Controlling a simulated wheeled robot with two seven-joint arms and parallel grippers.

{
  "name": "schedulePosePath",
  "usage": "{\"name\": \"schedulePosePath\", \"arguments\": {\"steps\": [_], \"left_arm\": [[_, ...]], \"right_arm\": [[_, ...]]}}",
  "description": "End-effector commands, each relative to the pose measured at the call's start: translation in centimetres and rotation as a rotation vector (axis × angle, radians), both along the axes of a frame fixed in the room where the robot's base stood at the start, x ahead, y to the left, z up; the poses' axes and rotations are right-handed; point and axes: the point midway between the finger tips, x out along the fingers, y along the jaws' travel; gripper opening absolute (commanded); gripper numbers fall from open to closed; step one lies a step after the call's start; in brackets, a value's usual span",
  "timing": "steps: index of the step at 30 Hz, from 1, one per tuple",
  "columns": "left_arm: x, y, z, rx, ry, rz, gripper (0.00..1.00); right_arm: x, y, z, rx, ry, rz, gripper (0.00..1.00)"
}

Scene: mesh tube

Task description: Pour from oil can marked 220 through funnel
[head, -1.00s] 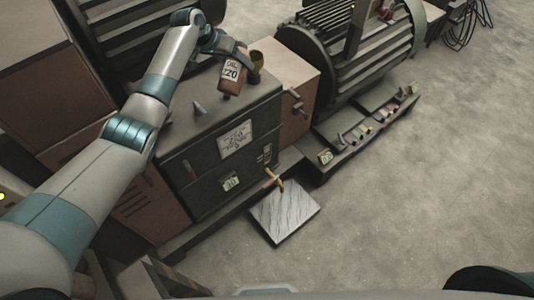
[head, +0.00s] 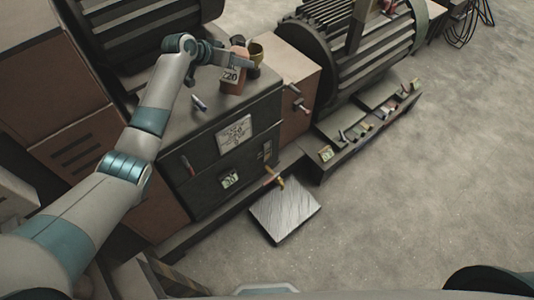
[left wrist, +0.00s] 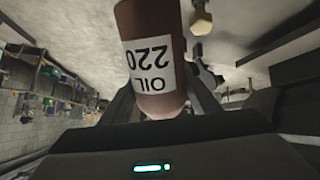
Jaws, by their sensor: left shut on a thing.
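The brown oil can (head: 232,87), with a white label reading 220, is near the right end of the dark green cabinet top (head: 205,122). My left gripper (head: 236,61) is shut on the can, one finger crossing the top of its label. In the left wrist view, the can (left wrist: 151,25) is between the fingers, its OIL 220 label upside down. The can looks about upright; I cannot tell whether it touches the cabinet. A brass-coloured funnel-like cup (head: 257,50) stands just behind and right of the can. My right gripper is out of view.
A small grey-blue pointed object (head: 199,103) is on the cabinet top, left of the can. A large finned motor (head: 345,55) stands to the right, with a tray of small items (head: 370,127) before it. A metal plate (head: 285,211) lies on the floor under a brass tap (head: 274,177).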

Motion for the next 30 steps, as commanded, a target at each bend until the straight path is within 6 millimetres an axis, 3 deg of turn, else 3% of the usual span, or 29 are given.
{"name": "schedulePosePath", "arguments": {"steps": [3,18,30], "left_arm": [[0.0,0.0,-0.3,-0.018,-0.038,0.001,0.29],[0.0,0.0,-0.3,-0.027,-0.058,0.001,0.29],[0.3,-0.1,-1.3,-0.066,-0.148,0.001,0.29]], "right_arm": [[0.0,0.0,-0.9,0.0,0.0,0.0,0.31],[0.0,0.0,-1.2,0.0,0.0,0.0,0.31],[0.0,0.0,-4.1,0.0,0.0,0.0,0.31]]}}
